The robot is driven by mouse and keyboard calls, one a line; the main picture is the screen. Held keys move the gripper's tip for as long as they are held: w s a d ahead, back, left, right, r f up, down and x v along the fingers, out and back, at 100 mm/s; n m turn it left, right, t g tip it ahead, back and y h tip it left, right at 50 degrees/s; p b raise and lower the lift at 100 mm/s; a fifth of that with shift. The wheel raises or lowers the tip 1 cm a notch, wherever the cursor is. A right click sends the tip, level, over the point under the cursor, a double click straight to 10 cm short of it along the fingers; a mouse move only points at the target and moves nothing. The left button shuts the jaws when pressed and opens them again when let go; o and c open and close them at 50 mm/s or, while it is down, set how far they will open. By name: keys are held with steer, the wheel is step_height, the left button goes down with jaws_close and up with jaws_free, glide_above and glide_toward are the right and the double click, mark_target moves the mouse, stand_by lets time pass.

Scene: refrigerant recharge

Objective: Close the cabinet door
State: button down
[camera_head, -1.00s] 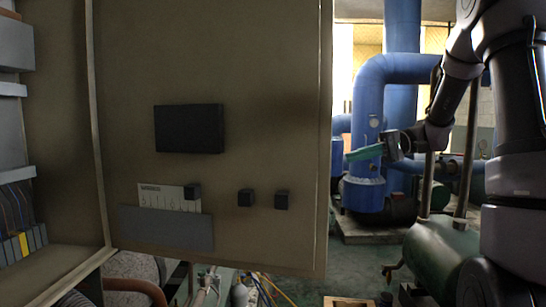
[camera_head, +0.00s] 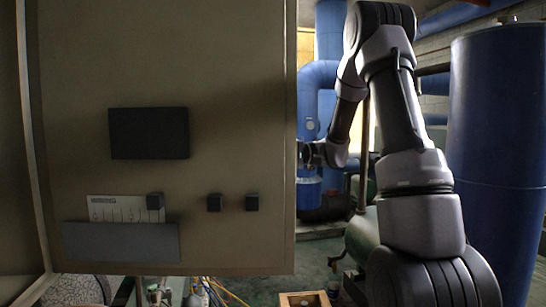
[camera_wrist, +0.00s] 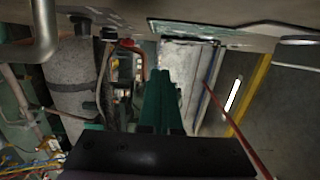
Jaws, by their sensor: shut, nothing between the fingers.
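The cabinet door (camera_head: 240,100) is a large beige panel that stands open and fills the left of the head view. Its inner face shows a black box (camera_head: 149,133), a grey pocket (camera_head: 121,241) with a paper, and small dark knobs. My arm reaches left to the door's right free edge. The gripper's fingers are hidden behind that edge in the head view; I cannot tell whether they touch the door. In the wrist view my gripper (camera_wrist: 161,80) shows green fingers close together, with nothing held.
A blue tank (camera_head: 499,150) stands at the far right, and blue pipes (camera_head: 318,85) rise behind the door edge. A green machine (camera_head: 362,240) and a wooden box (camera_head: 304,299) sit low beside my arm. A grey cylinder (camera_wrist: 76,85) shows in the wrist view.

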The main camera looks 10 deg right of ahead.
mark_target(249, 159)
steer(key=s+a, duration=0.1)
steer(key=a, duration=0.1)
steer(key=s+a, duration=0.1)
steer(key=a, duration=0.1)
steer(key=shift+s, duration=0.4)
steer(key=shift+s+a, duration=0.2)
steer(key=shift+s, duration=0.5)
steer(key=shift+s, duration=0.1)
